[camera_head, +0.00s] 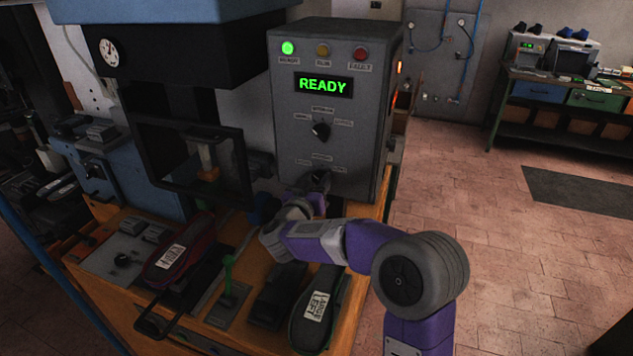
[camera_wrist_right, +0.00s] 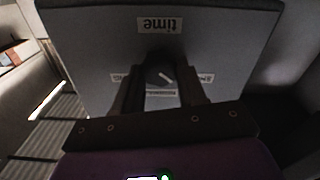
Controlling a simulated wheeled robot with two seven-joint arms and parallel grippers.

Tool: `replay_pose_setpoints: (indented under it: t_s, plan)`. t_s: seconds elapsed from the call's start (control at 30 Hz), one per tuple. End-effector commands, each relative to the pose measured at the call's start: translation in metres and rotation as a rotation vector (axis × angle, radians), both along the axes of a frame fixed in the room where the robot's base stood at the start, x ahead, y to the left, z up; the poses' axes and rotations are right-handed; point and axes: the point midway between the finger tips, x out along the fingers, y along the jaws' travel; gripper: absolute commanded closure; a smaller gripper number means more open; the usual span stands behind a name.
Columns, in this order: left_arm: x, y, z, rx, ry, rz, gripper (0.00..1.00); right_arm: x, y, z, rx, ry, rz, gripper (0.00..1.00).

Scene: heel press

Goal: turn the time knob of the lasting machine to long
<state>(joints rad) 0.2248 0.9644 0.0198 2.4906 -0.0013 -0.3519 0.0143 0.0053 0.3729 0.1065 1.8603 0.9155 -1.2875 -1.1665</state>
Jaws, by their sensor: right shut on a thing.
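The grey control box (camera_head: 290,100) of the lasting machine stands at the back middle, its display reading READY. My right gripper (camera_head: 318,180) is at the lower dial on its front, mostly hiding the knob there in the head view. In the right wrist view, the dark time knob (camera_wrist_right: 160,76) with a light pointer mark sits between the two fingers of my right gripper (camera_wrist_right: 162,88), which is shut on it. The "time" label (camera_wrist_right: 161,25) appears upside down. The side labels are partly covered by the fingers. The pointer's setting is hard to read. My left gripper is not in view.
An upper knob (camera_head: 320,130) is on the same panel above my gripper. A green lever (camera_head: 228,268), a dark red shoe (camera_head: 180,250) and a black shoe form (camera_head: 315,310) with a label are on the wooden bench. The press frame (camera_head: 140,150) stands left of the box.

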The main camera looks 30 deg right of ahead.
Motion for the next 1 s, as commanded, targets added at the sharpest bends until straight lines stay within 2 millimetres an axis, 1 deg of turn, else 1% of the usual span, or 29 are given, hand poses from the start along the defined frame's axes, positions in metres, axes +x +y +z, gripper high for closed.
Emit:
replay_pose_setpoints:
  t_s: [0.17,0.37,0.67,1.0]
  plan:
    - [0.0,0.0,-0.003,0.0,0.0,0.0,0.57,0.0,0.0,0.0,0.023,-0.027,0.0,0.9]
    - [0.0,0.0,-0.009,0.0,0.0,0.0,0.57,0.0,0.0,-0.001,0.094,-0.11,0.001,0.9]
    - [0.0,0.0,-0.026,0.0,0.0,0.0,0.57,-0.001,0.0,-0.002,0.266,-0.313,0.0,0.9]
    - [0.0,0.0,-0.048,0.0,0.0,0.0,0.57,-0.002,-0.002,-0.003,0.477,-0.56,0.0,0.9]
